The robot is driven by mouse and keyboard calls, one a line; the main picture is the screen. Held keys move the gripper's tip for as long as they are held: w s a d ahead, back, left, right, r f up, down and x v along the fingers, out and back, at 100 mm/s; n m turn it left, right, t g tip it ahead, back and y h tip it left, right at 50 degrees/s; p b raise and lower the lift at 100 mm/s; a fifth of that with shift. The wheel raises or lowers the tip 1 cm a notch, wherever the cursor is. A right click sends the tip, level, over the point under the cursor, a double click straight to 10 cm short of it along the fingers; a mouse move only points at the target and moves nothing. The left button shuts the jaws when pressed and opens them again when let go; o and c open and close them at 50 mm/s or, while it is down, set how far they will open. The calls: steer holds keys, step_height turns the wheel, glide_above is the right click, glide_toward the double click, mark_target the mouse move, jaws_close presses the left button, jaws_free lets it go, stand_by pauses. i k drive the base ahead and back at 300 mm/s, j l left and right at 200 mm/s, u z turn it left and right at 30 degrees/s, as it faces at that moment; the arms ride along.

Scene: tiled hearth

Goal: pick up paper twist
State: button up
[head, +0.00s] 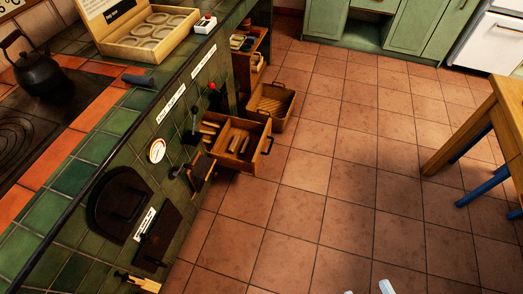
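I cannot make out a paper twist for certain. An open wooden drawer (261,144) sticks out of the green tiled hearth and holds several small pale pieces (238,143), too small to tell whether they are wood or paper. A small dark grey-blue roll (138,80) lies on the tiled hearth top near its edge. White pieces (386,287) at the bottom edge look like the tip of my arm. They are cut off by the frame, stand over the floor and are well apart from the drawer. I cannot tell whether my gripper is open or shut.
A black kettle (37,70) stands on the stove top. A wooden crate (271,103) is behind the drawer. A wooden table (490,125) stands at the right. The tiled floor (330,190) between is clear.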

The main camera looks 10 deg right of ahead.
mark_target(127, 77)
steer(key=i+l+u, duration=0.1)
steer(key=i, duration=0.45)
steer(key=i+l, duration=0.25)
steer(key=i, duration=0.25)
steer(key=i+l+u, duration=0.15)
steer(key=i, duration=0.4)
steer(key=i+l+u, duration=0.1)
steer(key=i+l, duration=0.2)
steer(key=i, duration=0.2)
